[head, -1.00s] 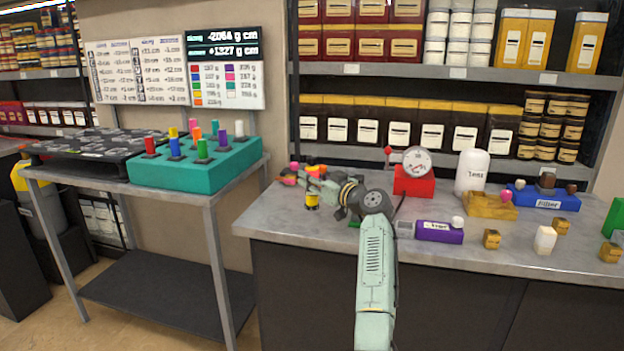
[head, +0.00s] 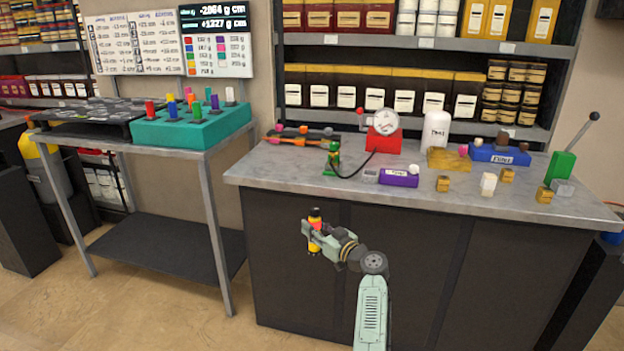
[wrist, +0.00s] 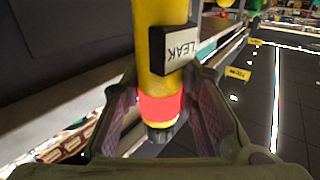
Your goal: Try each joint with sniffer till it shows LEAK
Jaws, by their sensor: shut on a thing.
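The sniffer, a yellow wand with a red band and dark ends (head: 314,249), stands roughly upright in my gripper (head: 314,232). In the wrist view the sniffer (wrist: 158,50) is between both fingers (wrist: 165,118). On the counter are a red block with a round gauge (head: 381,122), a white tank (head: 436,132), a purple part (head: 399,177), a blue filter (head: 499,154) and a green part with a dark hose (head: 332,158).
An orange and black piece (head: 300,139) lies at the counter's back left. Several small brown blocks and a white one (head: 488,183) are near the front. A green part with a lever (head: 561,168) is at right. A teal rack of coloured pegs (head: 190,126) is on the left table. The floor is clear.

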